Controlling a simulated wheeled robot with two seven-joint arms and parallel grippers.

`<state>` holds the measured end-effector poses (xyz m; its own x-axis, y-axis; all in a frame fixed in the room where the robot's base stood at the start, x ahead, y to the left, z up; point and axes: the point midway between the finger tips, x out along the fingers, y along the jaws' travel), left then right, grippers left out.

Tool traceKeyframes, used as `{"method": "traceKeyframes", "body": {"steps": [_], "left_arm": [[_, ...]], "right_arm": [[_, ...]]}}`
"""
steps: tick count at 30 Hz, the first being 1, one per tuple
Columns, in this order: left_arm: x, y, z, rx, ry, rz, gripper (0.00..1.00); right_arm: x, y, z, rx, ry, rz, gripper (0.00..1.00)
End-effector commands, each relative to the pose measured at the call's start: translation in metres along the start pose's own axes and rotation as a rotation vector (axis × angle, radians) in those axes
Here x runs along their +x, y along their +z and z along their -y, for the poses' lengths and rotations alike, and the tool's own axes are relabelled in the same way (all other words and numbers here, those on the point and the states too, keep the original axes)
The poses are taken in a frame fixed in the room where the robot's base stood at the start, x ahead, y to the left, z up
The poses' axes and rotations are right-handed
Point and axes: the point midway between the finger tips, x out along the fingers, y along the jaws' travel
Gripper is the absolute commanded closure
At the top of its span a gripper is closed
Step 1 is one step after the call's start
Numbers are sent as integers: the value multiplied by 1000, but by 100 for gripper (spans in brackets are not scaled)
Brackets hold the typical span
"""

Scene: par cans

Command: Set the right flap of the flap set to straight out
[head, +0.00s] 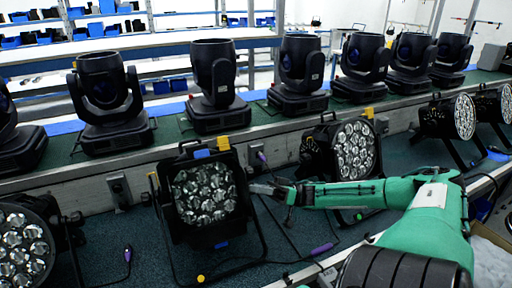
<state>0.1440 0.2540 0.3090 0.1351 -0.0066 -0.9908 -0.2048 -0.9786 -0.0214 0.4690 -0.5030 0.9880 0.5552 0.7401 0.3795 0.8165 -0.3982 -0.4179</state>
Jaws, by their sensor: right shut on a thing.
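A black par can (205,194) with several round clear lenses stands on the dark floor, left of centre, in a black frame. Dark flap plates border its face, and the flap set's top edge (199,157) shows above the lenses. My right gripper (262,188) reaches in from the right and is shut at the par can's right side, on the right flap (243,188). The flap is dark against the dark housing and partly behind the fingertips, so its exact angle is hard to tell. My left gripper is not in view.
Another par can (355,150) stands right of the gripper, behind my forearm; one more (22,245) is at lower left. Several moving-head lights (213,85) line the green-topped bench behind. Cables with purple connectors (322,249) lie on the floor.

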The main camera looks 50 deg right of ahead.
Motion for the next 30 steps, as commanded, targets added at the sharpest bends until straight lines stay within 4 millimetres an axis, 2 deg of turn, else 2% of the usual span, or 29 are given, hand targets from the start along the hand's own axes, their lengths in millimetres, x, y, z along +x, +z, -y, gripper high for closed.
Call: {"method": "traceKeyframes", "body": {"steps": [6,7,9,10,18,22,26,30], "left_arm": [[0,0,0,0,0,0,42],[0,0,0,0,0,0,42],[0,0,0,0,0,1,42],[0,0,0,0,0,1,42],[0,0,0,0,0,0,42],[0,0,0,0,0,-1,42],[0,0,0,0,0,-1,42],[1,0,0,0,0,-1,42]], "right_arm": [[0,-1,0,0,1,-2,100],[0,-1,0,0,1,-2,80],[0,-1,0,-1,1,-2,66],[0,-1,0,-1,1,-2,64],[0,0,0,0,1,-1,64],[-9,0,0,1,3,0,64],[-31,1,0,2,6,1,64],[-64,1,-1,1,7,0,64]]}}
